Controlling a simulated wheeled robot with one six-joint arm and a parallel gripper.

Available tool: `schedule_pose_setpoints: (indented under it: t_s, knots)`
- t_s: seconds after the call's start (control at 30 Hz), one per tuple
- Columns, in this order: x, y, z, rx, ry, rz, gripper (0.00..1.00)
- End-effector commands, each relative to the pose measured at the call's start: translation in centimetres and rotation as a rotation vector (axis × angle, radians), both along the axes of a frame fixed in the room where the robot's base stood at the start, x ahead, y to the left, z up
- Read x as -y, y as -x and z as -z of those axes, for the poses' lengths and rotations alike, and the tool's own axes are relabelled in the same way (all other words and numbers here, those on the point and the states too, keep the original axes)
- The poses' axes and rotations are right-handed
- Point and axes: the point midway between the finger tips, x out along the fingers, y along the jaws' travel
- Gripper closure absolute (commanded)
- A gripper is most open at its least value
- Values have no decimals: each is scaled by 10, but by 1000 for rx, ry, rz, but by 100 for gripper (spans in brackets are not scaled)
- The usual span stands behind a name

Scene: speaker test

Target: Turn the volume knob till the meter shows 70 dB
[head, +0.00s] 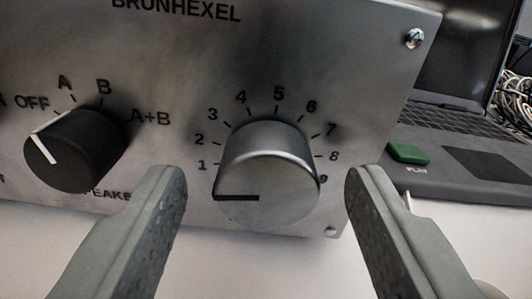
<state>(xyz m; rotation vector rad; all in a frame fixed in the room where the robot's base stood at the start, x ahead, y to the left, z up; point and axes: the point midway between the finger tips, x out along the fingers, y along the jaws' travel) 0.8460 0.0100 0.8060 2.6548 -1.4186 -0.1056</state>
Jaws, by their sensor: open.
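The volume knob (272,165) is a large silver cylinder on the metal front panel of the amplifier (185,45). A numbered scale, showing 1 to 9, curves around it. Its dark pointer line lies level and points left, a little below the 1. My gripper (265,188) is open, with one grey finger to the left of the knob and one to the right. I see a gap between each finger and the knob. No meter shows in this view.
A black speaker selector knob (75,150), its white line toward OFF, sits left of my left finger. A laptop (465,140) with a green PLAY button (408,153) stands at the right. Cables (516,98) lie behind it. The white table (225,270) is bare below the panel.

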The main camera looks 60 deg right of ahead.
Motion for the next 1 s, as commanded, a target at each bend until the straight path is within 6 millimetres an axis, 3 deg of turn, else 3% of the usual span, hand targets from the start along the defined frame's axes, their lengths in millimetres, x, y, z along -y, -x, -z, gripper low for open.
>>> schedule_pose_setpoints:
  t_s: [0.37,0.6,1.0]
  knots:
    - [4,-3,0,0,0,0,45]
    - [4,-2,0,0,0,0,90]
    - [4,-2,0,60,-39,0,89]
